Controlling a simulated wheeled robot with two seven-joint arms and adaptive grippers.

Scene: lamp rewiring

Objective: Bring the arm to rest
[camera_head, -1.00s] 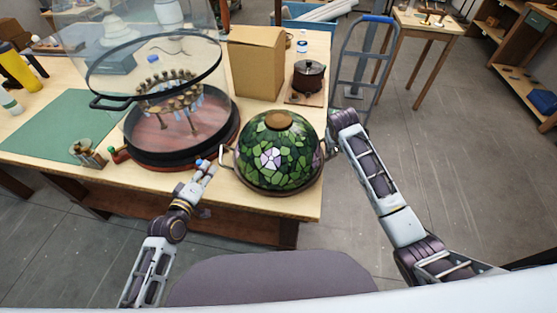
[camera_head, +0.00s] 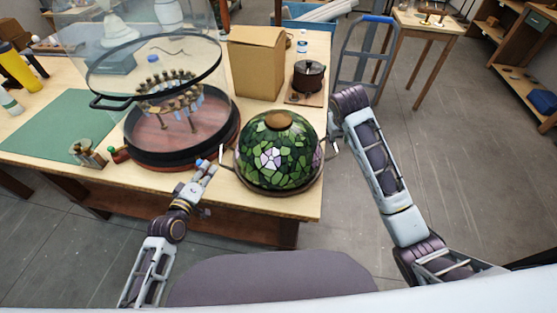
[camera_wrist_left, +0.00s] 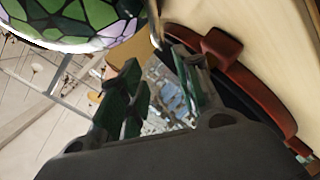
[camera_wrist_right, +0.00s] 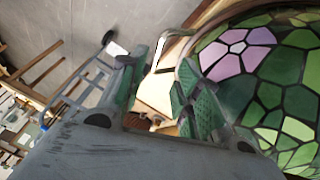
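The green stained-glass lamp shade (camera_head: 285,158) with pink-white flowers sits upright near the table's front right corner, brown cap on top. It also shows in the left wrist view (camera_wrist_left: 75,18) and right wrist view (camera_wrist_right: 265,75). My left gripper (camera_head: 210,165) is just left of the shade; its two green-padded fingers (camera_wrist_left: 160,85) are apart with nothing between them. Thin pale metal pieces stand beside the shade's rim.
A round, dark-rimmed base (camera_head: 170,160) with a clear cover stands left of the shade. Behind are a cardboard box (camera_head: 256,62) and a dark pot (camera_head: 308,75). A green mat (camera_head: 60,125) lies left. A blue-handled trolley (camera_head: 355,60) stands beyond the table; floor right is open.

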